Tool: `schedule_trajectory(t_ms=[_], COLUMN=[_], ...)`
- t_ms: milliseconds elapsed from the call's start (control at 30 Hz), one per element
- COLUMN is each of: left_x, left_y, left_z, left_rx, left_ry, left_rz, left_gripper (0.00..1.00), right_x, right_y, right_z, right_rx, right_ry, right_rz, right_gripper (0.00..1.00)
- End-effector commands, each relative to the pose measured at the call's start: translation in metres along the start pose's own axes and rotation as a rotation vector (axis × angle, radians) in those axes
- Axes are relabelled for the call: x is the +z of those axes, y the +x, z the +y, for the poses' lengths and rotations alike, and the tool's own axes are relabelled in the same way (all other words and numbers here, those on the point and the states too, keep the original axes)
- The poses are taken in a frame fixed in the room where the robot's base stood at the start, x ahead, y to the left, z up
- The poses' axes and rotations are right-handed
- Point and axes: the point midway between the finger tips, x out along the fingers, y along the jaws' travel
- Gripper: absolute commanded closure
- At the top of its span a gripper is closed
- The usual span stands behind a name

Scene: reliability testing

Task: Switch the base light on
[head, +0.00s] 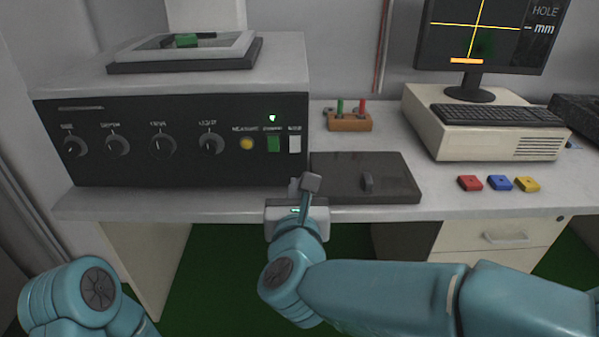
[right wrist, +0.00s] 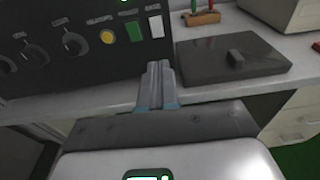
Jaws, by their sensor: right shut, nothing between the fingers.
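A dark control panel (head: 190,140) faces me on the bench, with a row of knobs and buttons. At its right end are a round yellow button (head: 246,143), a green switch (head: 273,144) and a white switch (head: 295,144). The small labels above them are hard to read. They show in the right wrist view too, with the white switch (right wrist: 156,26) above my fingertips. My right gripper (head: 307,184) is shut and empty, in front of the panel and below the white switch; no contact with it shows. My left arm shows at the lower left, its gripper out of view.
A dark flat plate with a handle (head: 345,180) lies right of my right gripper. A wooden block with green and red pegs (head: 349,122) stands behind it. A beige computer (head: 480,140) with keyboard and monitor, and red, blue and yellow blocks (head: 499,183), are farther right.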

Motion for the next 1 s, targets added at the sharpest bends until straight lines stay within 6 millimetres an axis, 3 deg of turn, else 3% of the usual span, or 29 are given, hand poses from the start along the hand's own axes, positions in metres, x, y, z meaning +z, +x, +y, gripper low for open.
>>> schedule_trajectory(t_ms=[467,667,1000], left_x=[0.000,0.000,0.000], left_y=[0.002,0.001,-0.005], left_z=[-0.001,0.000,0.002], left_rx=[0.000,0.000,0.000], left_ry=[0.000,0.000,0.000], left_rz=[0.000,0.000,0.000], left_gripper=[1.00,1.00,1.00], right_x=[-0.002,-0.002,-0.002], right_y=[0.003,0.034,0.106], right_z=[0.004,0.002,0.001], right_rx=[0.004,0.002,0.002], right_ry=[0.000,0.000,0.000], right_rz=[-0.001,0.000,0.000], right_gripper=[1.00,1.00,1.00])
